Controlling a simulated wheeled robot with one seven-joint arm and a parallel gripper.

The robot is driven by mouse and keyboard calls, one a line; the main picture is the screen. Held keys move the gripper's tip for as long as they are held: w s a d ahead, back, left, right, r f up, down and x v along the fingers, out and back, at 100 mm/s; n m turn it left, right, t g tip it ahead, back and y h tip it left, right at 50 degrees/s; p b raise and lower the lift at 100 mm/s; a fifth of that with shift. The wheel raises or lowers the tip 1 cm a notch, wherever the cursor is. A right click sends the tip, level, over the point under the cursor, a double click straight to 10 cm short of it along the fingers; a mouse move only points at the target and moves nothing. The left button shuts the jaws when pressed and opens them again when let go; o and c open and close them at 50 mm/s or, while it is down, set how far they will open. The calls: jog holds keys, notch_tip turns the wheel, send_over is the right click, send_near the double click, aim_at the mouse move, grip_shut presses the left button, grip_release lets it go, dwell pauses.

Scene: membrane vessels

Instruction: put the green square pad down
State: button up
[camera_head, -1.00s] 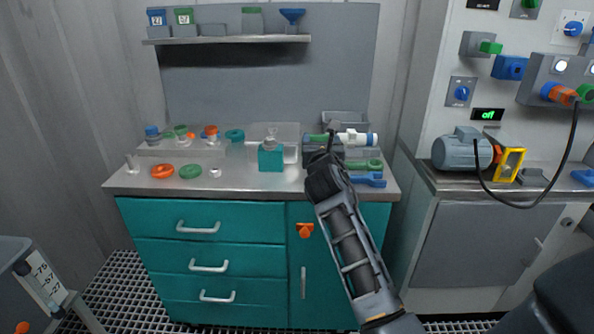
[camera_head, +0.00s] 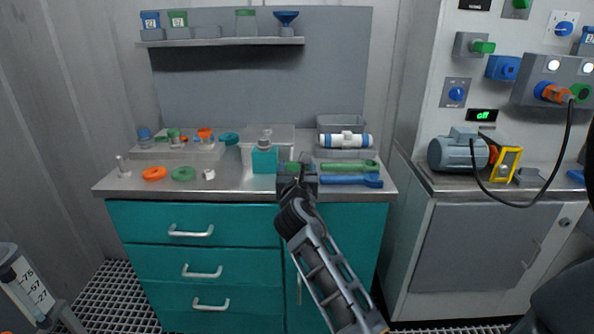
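A small green piece, which looks like the green square pad (camera_head: 292,167), shows at the tip of my gripper (camera_head: 294,178), low over the front right part of the steel bench (camera_head: 235,183). The gripper appears shut on it. The fingers are dark and small, and they partly hide the pad. I cannot tell whether the pad touches the bench. My arm reaches up from the lower right.
A teal bottle (camera_head: 265,159) stands just left of my gripper. A green wrench-like tool (camera_head: 348,167) and a blue one (camera_head: 350,181) lie to the right. An orange ring (camera_head: 155,173) and a green ring (camera_head: 183,174) lie on the left. The front middle-left is clear.

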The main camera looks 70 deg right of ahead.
jog(key=shift+f, duration=0.1)
jog(key=o, duration=1.1)
jog(key=shift+c, duration=0.2)
jog(key=shift+s+a, duration=0.1)
jog(key=shift+a, duration=0.05)
jog(key=v, duration=1.1)
jog(key=shift+s+a, duration=0.15)
jog(key=shift+a, duration=0.15)
